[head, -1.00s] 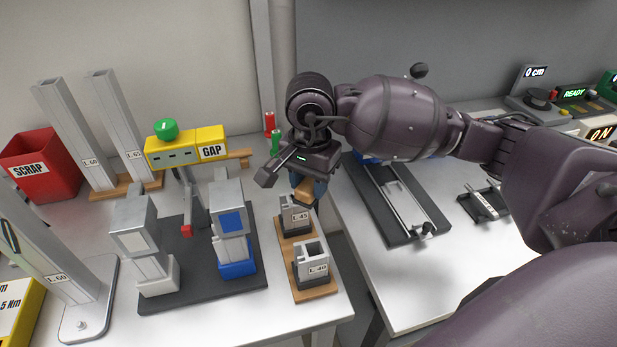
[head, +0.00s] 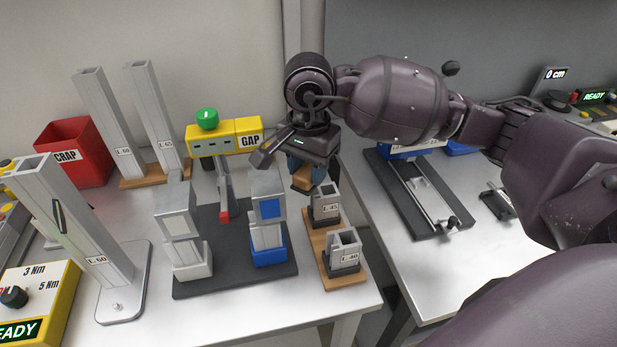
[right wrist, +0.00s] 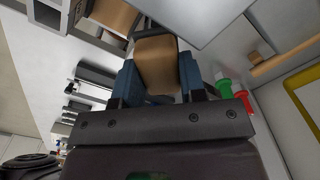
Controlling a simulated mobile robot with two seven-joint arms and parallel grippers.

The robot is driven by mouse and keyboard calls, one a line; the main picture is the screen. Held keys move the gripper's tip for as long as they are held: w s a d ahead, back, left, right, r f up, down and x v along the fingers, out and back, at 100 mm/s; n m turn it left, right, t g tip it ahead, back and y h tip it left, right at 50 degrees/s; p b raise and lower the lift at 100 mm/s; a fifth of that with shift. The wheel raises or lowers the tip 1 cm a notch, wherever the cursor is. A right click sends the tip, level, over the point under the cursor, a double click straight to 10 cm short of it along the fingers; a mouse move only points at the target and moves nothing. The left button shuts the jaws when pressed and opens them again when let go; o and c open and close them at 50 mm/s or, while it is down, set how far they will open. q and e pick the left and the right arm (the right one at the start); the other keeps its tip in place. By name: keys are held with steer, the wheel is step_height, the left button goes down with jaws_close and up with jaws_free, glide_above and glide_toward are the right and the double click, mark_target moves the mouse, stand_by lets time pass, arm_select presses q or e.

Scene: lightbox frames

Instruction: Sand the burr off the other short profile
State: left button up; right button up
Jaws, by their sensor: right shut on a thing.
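Two short grey profiles stand in dark holders on a wooden base (head: 318,247): the L-45 profile (head: 325,203) at the back and the L-40 profile (head: 345,246) in front. My right gripper (head: 304,176) is shut on a tan sanding block (head: 302,180), which also shows between the blue fingers in the right wrist view (right wrist: 157,66). The block is up and left of the L-45 profile in the head view and looks apart from it. Any burr is too small to make out. My left gripper is not in view.
A dark mat (head: 222,284) left of the base carries two grey blocks in white and blue holders. A yellow GAP gauge (head: 225,138) stands behind. Tall profiles (head: 105,110) and a red scrap bin (head: 72,152) are at the left. A gap separates the right table (head: 400,262).

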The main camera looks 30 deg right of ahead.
steer(key=shift+s+d+r, duration=0.15)
steer(key=shift+s+r, duration=0.05)
steer(key=shift+r, duration=0.35)
steer(key=shift+r+p, duration=0.3)
steer(key=shift+r, duration=0.05)
steer(key=shift+w+r+p, duration=0.1)
steer(key=shift+r+p, duration=0.2)
steer(key=shift+r, duration=0.45)
steer(key=shift+r+p, duration=0.3)
steer(key=shift+r, duration=0.45)
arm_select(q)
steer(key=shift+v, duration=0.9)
arm_select(e)
steer(key=shift+r, duration=0.35)
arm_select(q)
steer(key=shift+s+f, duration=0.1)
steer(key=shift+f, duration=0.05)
